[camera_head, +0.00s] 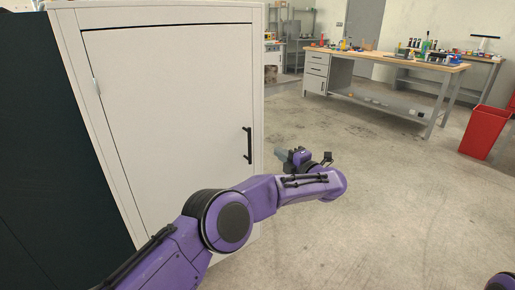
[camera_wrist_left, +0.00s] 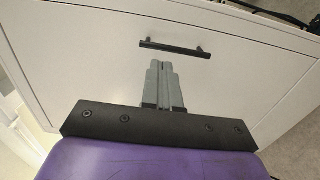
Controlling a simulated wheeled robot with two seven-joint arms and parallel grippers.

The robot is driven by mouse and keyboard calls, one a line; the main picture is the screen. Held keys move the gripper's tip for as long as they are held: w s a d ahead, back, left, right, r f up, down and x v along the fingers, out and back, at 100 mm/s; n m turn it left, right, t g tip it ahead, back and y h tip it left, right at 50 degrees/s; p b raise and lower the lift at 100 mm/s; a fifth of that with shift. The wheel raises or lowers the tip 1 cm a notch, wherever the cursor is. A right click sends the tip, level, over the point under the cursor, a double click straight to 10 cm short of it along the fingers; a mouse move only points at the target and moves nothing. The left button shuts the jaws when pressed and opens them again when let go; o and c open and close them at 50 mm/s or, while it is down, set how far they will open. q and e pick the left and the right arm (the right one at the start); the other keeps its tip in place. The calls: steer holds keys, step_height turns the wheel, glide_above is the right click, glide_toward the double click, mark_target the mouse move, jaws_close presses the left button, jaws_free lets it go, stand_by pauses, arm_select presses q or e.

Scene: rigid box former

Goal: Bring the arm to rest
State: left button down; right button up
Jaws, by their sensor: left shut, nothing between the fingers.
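My left arm comes in from the lower left in the head view, purple with black joints. My left gripper (camera_head: 281,154) is at its far end, in front of the right side of the white cabinet. In the left wrist view the two grey fingers of the left gripper (camera_wrist_left: 161,66) are together with nothing between them. They point toward the black bar handle (camera_wrist_left: 175,48) on the closed cabinet door, and the handle also shows in the head view (camera_head: 248,143). The fingertips look apart from the handle. Only a purple bit of my right arm shows at the lower right; its gripper is out of view.
The white cabinet (camera_head: 165,110) stands close on the left, its door shut. A workbench (camera_head: 385,57) with tools and bottles is at the back right. A red bin (camera_head: 484,132) stands at the right edge. The concrete floor (camera_head: 400,200) between is clear.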

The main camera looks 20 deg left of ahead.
arm_select(q)
steer(key=s+d+f+m+t+h, duration=0.2)
steer(key=d+f+m+t+h, duration=0.35)
steer(key=f+m, duration=0.35)
steer(key=s+a+f+m+g+h+p, duration=0.1)
steer(key=s+f+m+h+p, duration=0.15)
steer(key=s+f+m, duration=0.5)
steer(key=s+a+f+m+g+h+p, duration=0.1)
steer(key=s+a+f+m+g+h, duration=0.3)
steer(key=f, duration=0.6)
steer(key=s+a+f+m+g+p, duration=0.1)
steer(key=s+a+f+g+p, duration=0.15)
steer(key=s, duration=0.85)
steer(key=s+a+f+g+p, duration=0.1)
steer(key=s+a+f, duration=0.2)
steer(key=s, duration=0.8)
steer(key=s+a+r+g+p, duration=0.1)
steer(key=s+a+r+g, duration=0.1)
steer(key=s, duration=0.6)
steer(key=s+a+r+g+p, duration=0.1)
steer(key=s+a, duration=0.3)
steer(key=s, duration=0.4)
steer(key=shift+s+a+r+m+g+y+p, duration=0.3)
steer(key=shift+s+a+r+m+g+p, duration=0.1)
steer(key=shift+g+p, duration=0.25)
